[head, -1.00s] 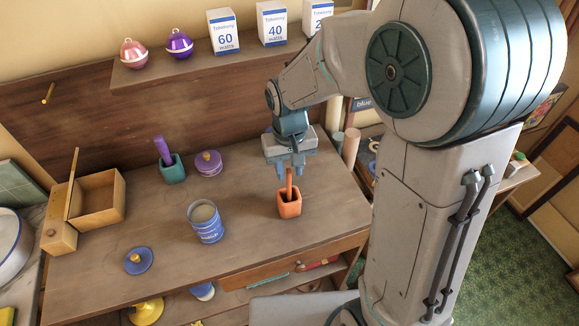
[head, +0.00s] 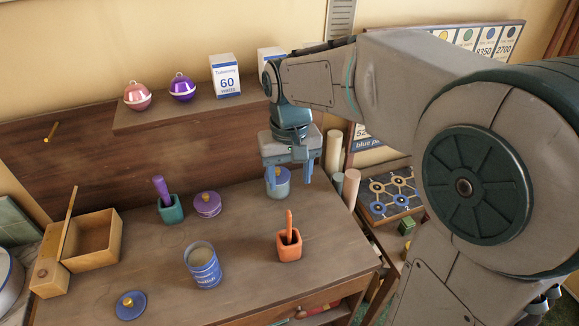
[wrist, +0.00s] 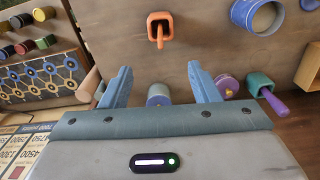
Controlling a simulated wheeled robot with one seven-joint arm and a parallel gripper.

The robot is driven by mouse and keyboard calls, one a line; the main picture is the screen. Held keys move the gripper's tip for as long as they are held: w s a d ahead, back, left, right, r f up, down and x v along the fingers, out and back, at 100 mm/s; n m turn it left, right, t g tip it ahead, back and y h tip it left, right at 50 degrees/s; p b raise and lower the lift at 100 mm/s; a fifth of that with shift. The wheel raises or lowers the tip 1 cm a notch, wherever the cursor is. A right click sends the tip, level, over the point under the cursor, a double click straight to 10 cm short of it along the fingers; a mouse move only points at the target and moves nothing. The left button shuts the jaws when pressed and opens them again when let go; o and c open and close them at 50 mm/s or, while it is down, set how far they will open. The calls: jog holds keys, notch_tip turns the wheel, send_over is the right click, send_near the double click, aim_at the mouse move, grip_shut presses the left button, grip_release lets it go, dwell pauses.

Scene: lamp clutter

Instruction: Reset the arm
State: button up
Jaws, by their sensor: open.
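My gripper (head: 290,170) is open and empty, raised above the back part of the desk in the head view. Its two blue fingers stand apart in the wrist view (wrist: 160,88). An orange mortar (head: 289,247) with an orange pestle (head: 289,224) in it stands on the desk, in front of and below the gripper. The mortar also shows in the wrist view (wrist: 154,18). A blue-grey lidded jar (head: 279,187) stands behind the gripper, partly hidden by it.
Bulb boxes (head: 225,77) and two baubles (head: 182,90) sit on the shelf above. A patterned board (head: 392,195) lies right.

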jog(key=s+d+f+m+t, duration=0.1)
jog(key=s+d+m+t, duration=0.1)
jog(key=s+d, duration=1)
jog(key=shift+s+f+t, duration=0.2)
jog(key=shift+s+t, duration=0.35)
jog(key=shift+t, duration=0.25)
dwell(0.5)
